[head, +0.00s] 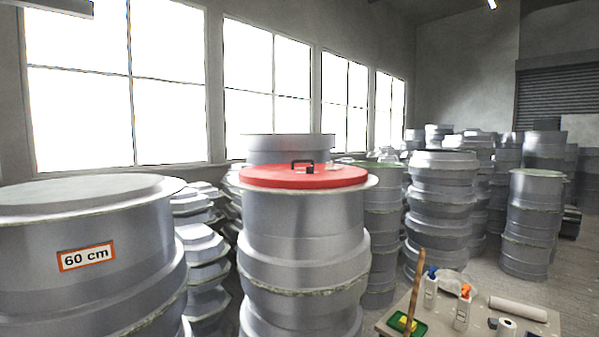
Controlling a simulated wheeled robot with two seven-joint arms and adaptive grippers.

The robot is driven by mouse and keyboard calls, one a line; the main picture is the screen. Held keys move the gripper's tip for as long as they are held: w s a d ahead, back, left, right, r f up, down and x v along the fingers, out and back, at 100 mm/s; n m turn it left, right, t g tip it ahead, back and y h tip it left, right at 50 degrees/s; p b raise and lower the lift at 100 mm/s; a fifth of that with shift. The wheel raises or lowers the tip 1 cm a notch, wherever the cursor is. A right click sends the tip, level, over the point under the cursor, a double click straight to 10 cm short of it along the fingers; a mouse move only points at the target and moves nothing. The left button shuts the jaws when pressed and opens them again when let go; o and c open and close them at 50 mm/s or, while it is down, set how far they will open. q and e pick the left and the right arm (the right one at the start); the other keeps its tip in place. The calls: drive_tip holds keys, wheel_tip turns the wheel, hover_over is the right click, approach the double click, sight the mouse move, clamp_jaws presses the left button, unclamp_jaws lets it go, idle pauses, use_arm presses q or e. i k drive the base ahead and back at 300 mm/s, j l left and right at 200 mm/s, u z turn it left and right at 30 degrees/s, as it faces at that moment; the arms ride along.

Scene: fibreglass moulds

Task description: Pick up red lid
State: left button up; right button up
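The red lid (265,177) is a flat round disc lying on top of a stack of grey moulds (300,220) in the middle of the head view. A dark handle (303,165) stands up from the lid's top. Neither of my grippers shows in the head view, and nothing touches the lid.
A wide grey mould stack (110,225) with a "60 cm" label (86,256) stands close on the left. More stacks (440,200) fill the back and right. A low table (480,318) at lower right holds spray bottles (463,310), a green tray (407,324) and rolls.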

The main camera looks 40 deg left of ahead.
sight(293, 175)
drive_tip(key=k+u, duration=0.2)
drive_tip(key=u, duration=1.1)
drive_tip(key=l, duration=0.2)
